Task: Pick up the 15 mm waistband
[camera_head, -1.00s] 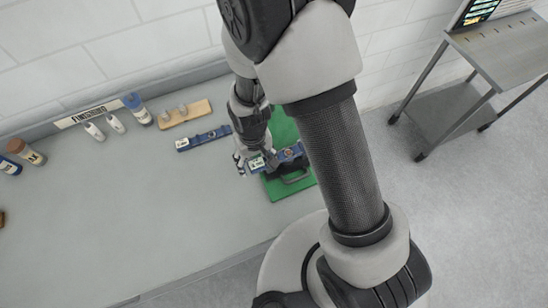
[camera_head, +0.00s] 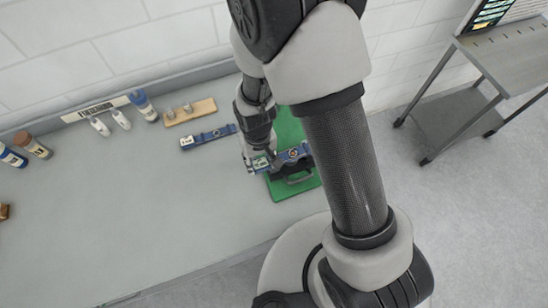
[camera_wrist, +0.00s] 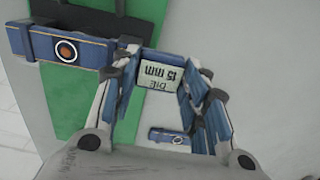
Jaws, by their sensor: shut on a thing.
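The 15 mm waistband is a blue strip (camera_head: 294,154) with a white label, above the green mat in the head view. In the wrist view its blue length (camera_wrist: 98,52), with a red and white round mark, runs out to the left. Its label reads "DIE 15 mm" (camera_wrist: 158,76), upside down, between the fingers. My gripper (camera_head: 257,163) is shut on the labelled end; its fingertips (camera_wrist: 165,72) sit either side of it in the wrist view. The head view does not clearly show whether the band is clear of the mat.
A green mat (camera_head: 283,190) with a dark handled object (camera_head: 299,177) lies below. A second blue strip (camera_head: 215,135) lies left of my gripper.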

